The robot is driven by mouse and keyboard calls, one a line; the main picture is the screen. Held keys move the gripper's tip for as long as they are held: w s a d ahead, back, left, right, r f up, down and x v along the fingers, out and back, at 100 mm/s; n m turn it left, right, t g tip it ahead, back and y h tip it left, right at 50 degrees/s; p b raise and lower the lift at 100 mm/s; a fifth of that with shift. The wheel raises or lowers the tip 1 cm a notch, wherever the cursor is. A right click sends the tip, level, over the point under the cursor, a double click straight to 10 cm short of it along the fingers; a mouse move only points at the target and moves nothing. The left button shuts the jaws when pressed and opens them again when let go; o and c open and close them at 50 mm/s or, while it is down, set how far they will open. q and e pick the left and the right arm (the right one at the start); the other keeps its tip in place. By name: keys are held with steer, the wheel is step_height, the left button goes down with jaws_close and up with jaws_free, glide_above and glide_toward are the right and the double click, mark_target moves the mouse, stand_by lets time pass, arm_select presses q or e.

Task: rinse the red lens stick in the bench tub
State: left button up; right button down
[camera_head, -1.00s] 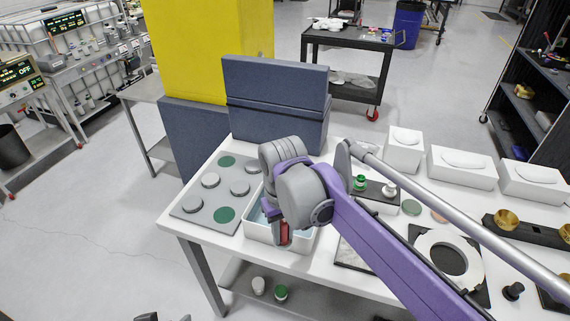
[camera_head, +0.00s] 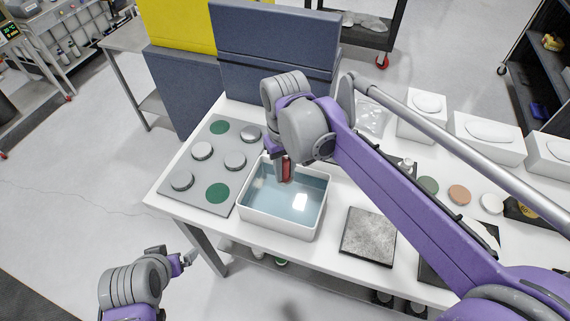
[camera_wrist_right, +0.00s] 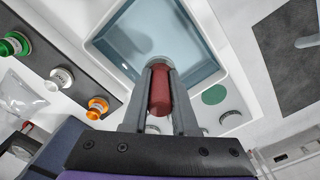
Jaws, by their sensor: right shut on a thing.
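The bench tub (camera_head: 282,226) is a white open box with blue water, on the white bench in the head view. My right gripper (camera_head: 283,170) is shut on the red lens stick (camera_head: 287,169) over the tub's far part. The stick points down; I cannot tell whether its tip touches the water. In the right wrist view, the red stick (camera_wrist_right: 160,92) sits between the two fingers of my right gripper (camera_wrist_right: 161,85), with the tub (camera_wrist_right: 200,40) beyond it. My left gripper (camera_head: 187,259) is empty, low, off the bench's front left; its finger gap is unclear.
A grey board (camera_head: 207,168) with several round discs lies left of the tub. A grey square plate (camera_head: 369,237) lies to its right. Blue-grey cases (camera_head: 270,45) stand behind. White boxes (camera_head: 488,137) line the bench's right side. My right arm crosses above the bench.

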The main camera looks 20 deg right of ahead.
arm_select(q)
steer(key=s+f+b, duration=0.3)
steer(key=f+b, duration=0.3)
steer(key=f, duration=0.2)
steer(key=shift+f+g, duration=0.35)
steer(key=shift+g, duration=0.05)
arm_select(e)
steer(key=shift+w+f, duration=0.1)
steer(key=shift+f, duration=5.75)
arm_select(q)
steer(key=shift+s, duration=0.1)
arm_select(e)
steer(key=shift+w, duration=0.1)
steer(key=shift+w+a, duration=0.35)
steer(key=shift+a, duration=0.25)
steer(key=shift+s+d, duration=0.1)
arm_select(q)
steer(key=shift+r, duration=0.1)
arm_select(e)
steer(key=shift+s+d, duration=0.35)
steer(key=shift+d, duration=0.2)
steer(key=shift+w+a, duration=0.1)
steer(key=shift+a, duration=0.05)
steer(key=shift+w+a, duration=0.35)
steer(key=shift+a, duration=0.2)
